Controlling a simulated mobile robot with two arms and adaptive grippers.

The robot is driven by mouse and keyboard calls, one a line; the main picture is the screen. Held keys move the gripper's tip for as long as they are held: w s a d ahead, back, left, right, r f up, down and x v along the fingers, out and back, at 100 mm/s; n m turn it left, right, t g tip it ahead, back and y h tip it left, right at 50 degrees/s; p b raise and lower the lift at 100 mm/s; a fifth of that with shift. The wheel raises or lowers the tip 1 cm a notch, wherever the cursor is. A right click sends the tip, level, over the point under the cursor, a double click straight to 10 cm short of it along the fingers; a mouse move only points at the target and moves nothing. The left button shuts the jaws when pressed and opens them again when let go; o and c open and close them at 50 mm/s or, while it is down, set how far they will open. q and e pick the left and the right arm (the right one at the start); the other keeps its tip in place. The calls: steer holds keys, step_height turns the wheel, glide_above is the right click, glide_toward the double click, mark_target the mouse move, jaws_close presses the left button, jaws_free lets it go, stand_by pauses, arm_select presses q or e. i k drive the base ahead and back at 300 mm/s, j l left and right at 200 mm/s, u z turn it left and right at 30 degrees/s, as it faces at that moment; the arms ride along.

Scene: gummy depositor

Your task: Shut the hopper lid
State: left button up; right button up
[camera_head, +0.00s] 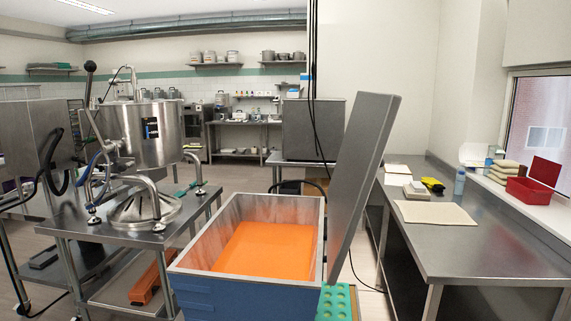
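The hopper (250,286) is an open box in the foreground, with steel inner walls and a blue front. Orange material lies inside it. The hopper lid (362,180) is a flat grey panel that stands raised along the right side of the hopper. It leans to the right at its top, so the hopper mouth is uncovered. Neither my left nor my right gripper is in the head view.
A steel kettle (150,132) with levers and pipes stands on a metal table at left. A steel counter (440,245) runs along the right, near the lid. A green mould tray (336,303) is below the lid. Dark cables hang behind it.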

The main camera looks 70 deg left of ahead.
mark_target(373, 116)
steer(key=i+u, duration=0.15)
steer(key=u, duration=0.25)
steer(key=i+u, duration=0.1)
steer(key=u, duration=0.35)
steer(key=i+l+u, duration=0.15)
steer(key=u, duration=0.25)
steer(key=i+l+u, duration=0.1)
steer(key=u, duration=0.35)
steer(key=l+u, duration=0.2)
steer(key=u, duration=0.2)
steer(key=i+l+u, duration=0.1)
steer(key=u, duration=0.15)
steer(key=i+l+u, duration=0.1)
steer(key=l+u, duration=0.2)
